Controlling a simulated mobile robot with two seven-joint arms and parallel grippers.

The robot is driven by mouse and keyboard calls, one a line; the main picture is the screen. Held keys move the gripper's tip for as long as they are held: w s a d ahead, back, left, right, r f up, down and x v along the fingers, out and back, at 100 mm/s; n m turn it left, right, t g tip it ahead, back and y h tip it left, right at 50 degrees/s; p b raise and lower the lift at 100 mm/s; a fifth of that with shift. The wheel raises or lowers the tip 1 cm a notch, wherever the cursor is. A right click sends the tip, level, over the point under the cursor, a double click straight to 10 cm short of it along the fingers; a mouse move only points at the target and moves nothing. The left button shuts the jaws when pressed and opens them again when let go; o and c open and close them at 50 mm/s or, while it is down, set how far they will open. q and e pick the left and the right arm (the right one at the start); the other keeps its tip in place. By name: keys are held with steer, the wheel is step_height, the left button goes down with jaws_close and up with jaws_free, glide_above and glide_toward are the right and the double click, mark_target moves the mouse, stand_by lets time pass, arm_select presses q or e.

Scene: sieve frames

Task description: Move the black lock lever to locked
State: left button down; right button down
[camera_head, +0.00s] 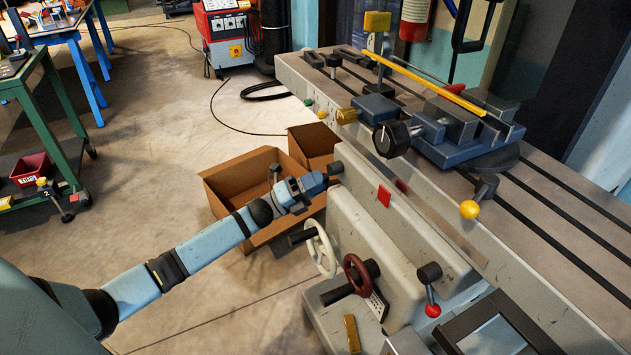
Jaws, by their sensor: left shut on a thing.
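The black lock lever (336,168) shows as a small dark piece at the left end of the milling machine's front face. My left gripper (328,177) reaches in from the left and is shut on it. The fingers hide most of the lever, so its exact angle cannot be told. My right gripper is not in view.
The machine table (590,215) carries a blue vise (470,150). A black knob (392,138), a yellow-ball lever (469,208), a red-ball lever (432,308), a white handwheel (320,248) and a dark red handwheel (357,275) stick out nearby. Open cardboard boxes (232,180) stand behind my forearm.

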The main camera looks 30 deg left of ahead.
arm_select(q)
steer(key=shift+d+r, duration=0.15)
steer(key=shift+r, duration=0.1)
steer(key=c, duration=1.2)
jaws_free()
steer(key=o, duration=0.4)
steer(key=shift+w+d, duration=0.1)
steer(key=shift+d, duration=0.1)
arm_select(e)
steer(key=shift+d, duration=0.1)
arm_select(q)
steer(key=shift+f, duration=0.15)
steer(key=p+v, duration=0.1)
steer(key=v, duration=1.3)
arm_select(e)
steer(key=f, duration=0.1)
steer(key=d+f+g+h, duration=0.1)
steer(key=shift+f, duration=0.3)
